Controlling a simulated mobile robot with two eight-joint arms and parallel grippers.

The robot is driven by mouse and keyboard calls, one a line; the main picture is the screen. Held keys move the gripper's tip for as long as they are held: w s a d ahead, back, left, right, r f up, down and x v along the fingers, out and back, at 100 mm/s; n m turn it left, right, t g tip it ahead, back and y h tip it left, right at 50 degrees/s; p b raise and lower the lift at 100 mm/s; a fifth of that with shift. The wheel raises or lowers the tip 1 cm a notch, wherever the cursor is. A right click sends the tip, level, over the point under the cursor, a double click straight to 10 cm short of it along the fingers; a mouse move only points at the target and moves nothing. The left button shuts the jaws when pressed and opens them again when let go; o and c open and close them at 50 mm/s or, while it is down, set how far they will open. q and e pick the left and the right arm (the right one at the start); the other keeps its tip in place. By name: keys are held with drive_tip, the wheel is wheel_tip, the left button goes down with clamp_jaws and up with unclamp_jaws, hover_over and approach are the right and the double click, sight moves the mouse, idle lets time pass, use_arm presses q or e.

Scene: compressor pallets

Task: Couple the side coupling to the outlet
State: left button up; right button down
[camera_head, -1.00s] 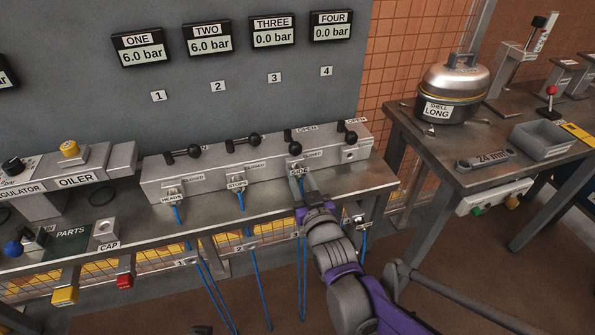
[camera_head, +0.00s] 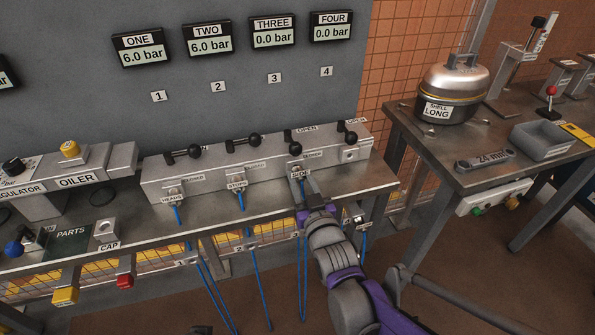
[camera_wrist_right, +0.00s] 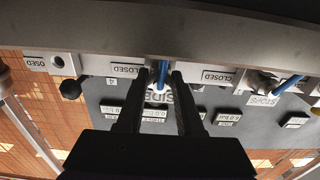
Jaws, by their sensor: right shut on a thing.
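The manifold block (camera_head: 215,176) lies along the bench, with outlets on its front face and black-knobbed valves on top. My right gripper (camera_head: 299,181) is at the third outlet position and shut on the side coupling, which carries a SIDE tag (camera_head: 297,175) and a blue hose (camera_head: 303,250). In the right wrist view, my right gripper (camera_wrist_right: 161,76) has its two dark fingers on either side of the blue hose end (camera_wrist_right: 160,72), close against the block. The fingers hide the coupling's joint, so I cannot tell whether it is seated. My left gripper is not in view.
The HEADS (camera_head: 172,198) and STOPS (camera_head: 237,186) couplings sit at the first two outlets. Gauge THREE (camera_head: 273,34) reads 0.0 bar; gauges ONE (camera_head: 142,51) and TWO (camera_head: 207,41) read 6.0 bar. A side table (camera_head: 470,180) stands at the right.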

sight(302, 181)
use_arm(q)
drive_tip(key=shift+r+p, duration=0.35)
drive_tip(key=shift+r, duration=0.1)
use_arm(e)
drive_tip(key=shift+v, duration=2.65)
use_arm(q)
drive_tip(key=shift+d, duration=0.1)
use_arm(e)
drive_tip(key=shift+d, duration=0.1)
